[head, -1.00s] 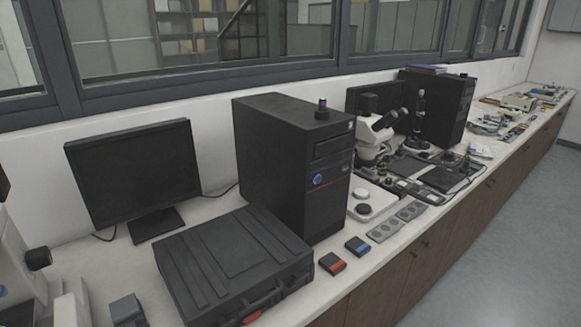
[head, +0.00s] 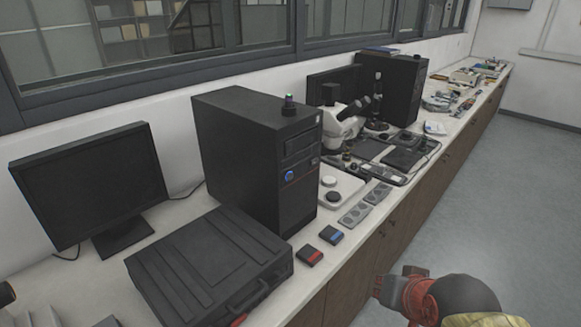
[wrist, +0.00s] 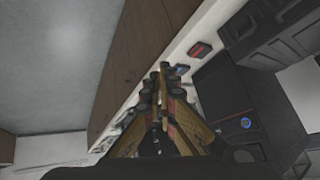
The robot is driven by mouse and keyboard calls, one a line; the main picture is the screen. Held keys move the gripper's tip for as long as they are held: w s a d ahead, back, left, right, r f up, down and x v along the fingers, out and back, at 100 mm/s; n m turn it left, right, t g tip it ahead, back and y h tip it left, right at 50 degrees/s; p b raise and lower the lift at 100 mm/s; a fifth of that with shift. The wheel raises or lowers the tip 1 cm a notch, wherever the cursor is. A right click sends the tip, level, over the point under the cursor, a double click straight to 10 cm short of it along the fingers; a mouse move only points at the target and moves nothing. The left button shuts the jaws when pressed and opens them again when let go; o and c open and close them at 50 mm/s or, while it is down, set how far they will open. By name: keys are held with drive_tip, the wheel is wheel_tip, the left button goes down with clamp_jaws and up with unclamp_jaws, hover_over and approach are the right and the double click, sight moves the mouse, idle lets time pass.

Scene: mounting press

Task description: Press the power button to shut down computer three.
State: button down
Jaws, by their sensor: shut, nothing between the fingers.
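A black computer tower (head: 245,150) stands on the bench with a round blue button (head: 290,175) on its front. A second black tower (head: 405,90) stands farther back; its button is not visible. I cannot read a number on either. In the wrist view the nearer tower (wrist: 232,105) lies right of my gripper, with its blue button (wrist: 246,123) facing the camera. My gripper (wrist: 161,72) is shut and empty, in front of the bench edge and apart from the tower. In the head view only part of my arm shows at the lower right.
A black case (head: 205,262), a monitor (head: 92,185), a red-topped box (head: 308,255) and a blue-topped box (head: 331,235) sit near the tower. A microscope (head: 345,125) and flat grey panels (head: 365,205) stand to its right. The floor (head: 470,200) in front is clear.

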sight(290, 176)
drive_tip(key=w+a+r+m+t+p, duration=0.2)
drive_tip(key=w+a+p, duration=0.1)
drive_tip(key=w, duration=0.4)
drive_tip(key=w+a+r+m+t+p, duration=0.2)
drive_tip(key=w+a+m+p, duration=0.1)
drive_tip(key=w, duration=0.5)
drive_tip(key=w+a+r+m+t+y+p, duration=0.1)
drive_tip(key=w+a+r+m+t+p, duration=0.1)
drive_tip(key=w+a+p, duration=0.3)
drive_tip(key=shift+w+r+m+t+p, duration=0.4)
drive_tip(key=shift+w+m+t+p, duration=0.2)
drive_tip(key=shift+w, duration=0.65)
drive_tip(key=w+a+p, duration=0.1)
drive_tip(key=w+a, duration=0.4)
drive_tip(key=a, duration=0.2)
drive_tip(key=shift+w, duration=0.2)
drive_tip(key=shift+w+a, duration=0.1)
drive_tip(key=shift+w+a, duration=0.15)
drive_tip(key=shift+a, duration=0.05)
